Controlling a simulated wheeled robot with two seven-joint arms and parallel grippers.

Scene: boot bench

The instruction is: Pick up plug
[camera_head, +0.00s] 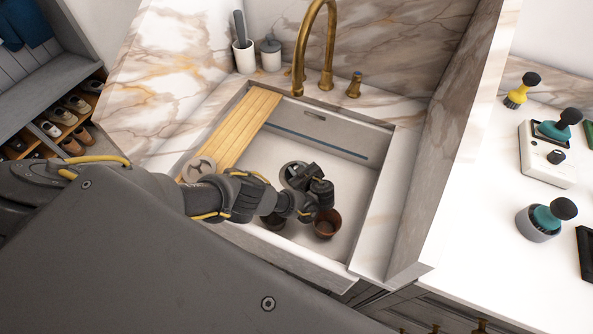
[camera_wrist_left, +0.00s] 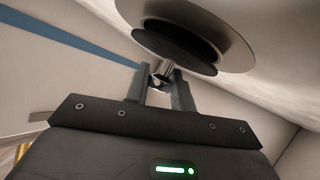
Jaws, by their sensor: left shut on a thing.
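The plug (camera_wrist_left: 175,48) is a dark round disc with a small metal knob, seen at the top of the left wrist view. My left gripper (camera_wrist_left: 160,76) is shut on the plug's knob. In the head view my left gripper (camera_head: 299,178) reaches down into the white sink (camera_head: 345,185) at the drain, and hides most of the plug there.
A slatted wooden board (camera_head: 240,128) spans the sink's left side, with a grey round piece (camera_head: 198,169) at its near end. A brown cup (camera_head: 327,224) stands in the sink. A brass tap (camera_head: 302,50) rises behind. Brushes (camera_head: 548,217) stand on the right counter.

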